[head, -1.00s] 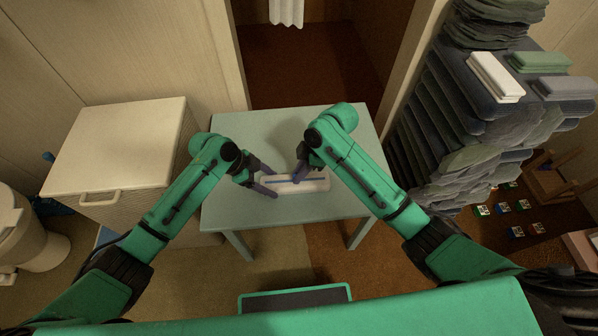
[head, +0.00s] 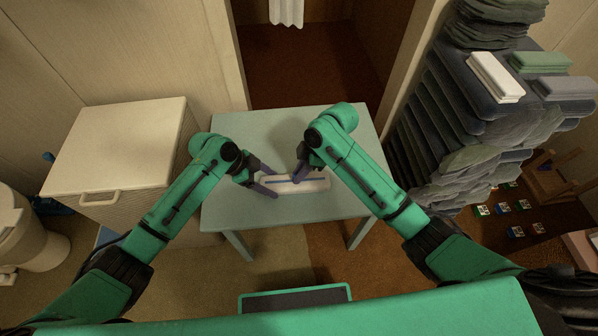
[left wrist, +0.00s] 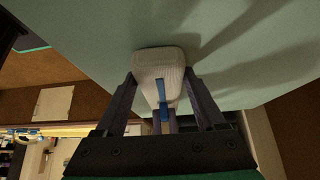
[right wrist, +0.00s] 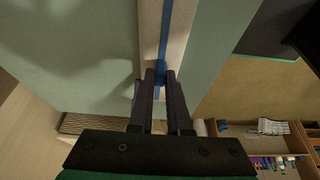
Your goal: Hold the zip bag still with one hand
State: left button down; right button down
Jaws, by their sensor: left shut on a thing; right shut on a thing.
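The zip bag (head: 312,187) is a long white pouch with a blue zip strip along its top. It lies on the pale green table. My left gripper (head: 271,186) is shut on the bag's left end. In the left wrist view its fingers stand on either side of the white bag end (left wrist: 160,62), with the blue strip (left wrist: 161,98) between them. My right gripper (head: 298,180) is shut on the blue zip slider (right wrist: 160,70) on top of the bag. The fingers partly hide the slider.
The table (head: 235,213) is otherwise bare around the bag. A white hamper (head: 120,145) with a handle stands to the left. A tall stack of folded dark cloths (head: 470,130) stands to the right, with folded towels on it.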

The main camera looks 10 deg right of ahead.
pick_arm(q)
jog(key=shift+s+a+f, duration=0.15)
jog(key=shift+f, duration=0.15)
pick_arm(e)
jog(key=d, duration=0.6)
jog(key=shift+s, duration=0.1)
jog(key=c, duration=0.8)
grip_release()
jog(key=shift+c, duration=0.2)
jog(key=v, duration=1.2)
jog(key=shift+d, duration=0.1)
